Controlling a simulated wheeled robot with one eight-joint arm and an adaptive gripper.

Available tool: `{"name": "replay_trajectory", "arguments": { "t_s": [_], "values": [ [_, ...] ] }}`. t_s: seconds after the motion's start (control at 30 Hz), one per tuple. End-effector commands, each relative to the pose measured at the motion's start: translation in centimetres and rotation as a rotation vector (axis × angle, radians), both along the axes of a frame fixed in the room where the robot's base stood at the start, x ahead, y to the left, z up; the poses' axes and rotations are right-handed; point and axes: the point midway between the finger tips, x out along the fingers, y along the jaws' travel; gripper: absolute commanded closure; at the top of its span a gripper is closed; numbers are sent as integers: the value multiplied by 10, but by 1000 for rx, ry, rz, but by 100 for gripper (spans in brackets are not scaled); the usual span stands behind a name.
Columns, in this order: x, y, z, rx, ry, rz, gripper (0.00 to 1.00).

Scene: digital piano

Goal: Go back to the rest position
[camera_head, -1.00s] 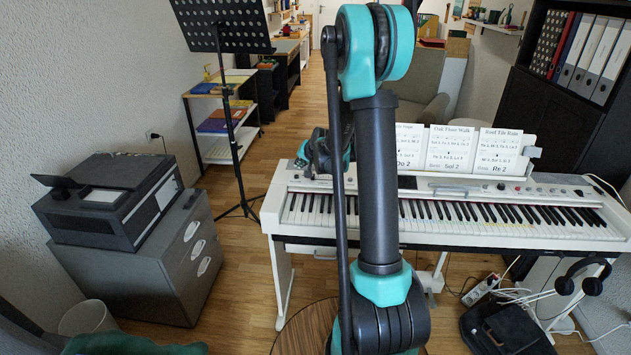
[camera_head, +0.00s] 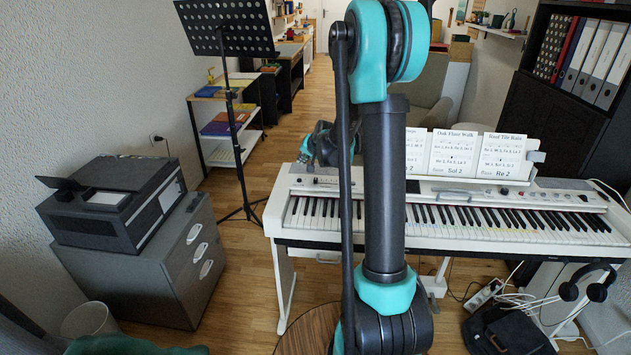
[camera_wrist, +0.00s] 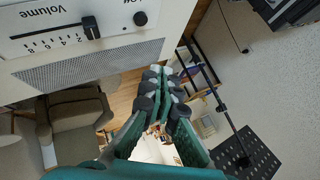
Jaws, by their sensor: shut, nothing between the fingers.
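The white digital piano (camera_head: 490,241) stands to the right of the middle in the head view, its keys facing me. My teal and black arm rises in front of it and hides part of the keyboard and of one song sheet. My arm's far end shows above the piano's left end, partly behind my own arm links. In the wrist view my gripper (camera_wrist: 163,84) has its green fingers with dark joints together and empty. The piano's panel with a Volume slider (camera_wrist: 91,28) and a speaker grille fills the upper left of that view, beside the fingers.
A printer (camera_head: 112,220) sits on a grey drawer cabinet (camera_head: 180,285) at the left. A black music stand (camera_head: 228,28) stands behind, left of the piano. Headphones (camera_head: 588,282) and cables are at the lower right. Wooden floor is open between cabinet and piano.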

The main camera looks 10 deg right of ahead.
Motion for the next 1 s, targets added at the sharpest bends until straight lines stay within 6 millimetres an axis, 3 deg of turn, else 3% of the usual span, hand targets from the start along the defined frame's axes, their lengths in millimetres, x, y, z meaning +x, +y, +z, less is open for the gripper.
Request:
{"name": "replay_trajectory", "arguments": {
  "t_s": [0.13,0.23,0.53,0.8,1.0],
  "values": [
    [-18,1,3,-22,12,17,100],
    [-52,1,7,-64,37,46,100],
    [-192,-3,3,-237,145,172,100],
    [-319,-15,-23,-383,250,281,100],
    [-384,-24,-44,-457,308,338,100]
  ]
}}
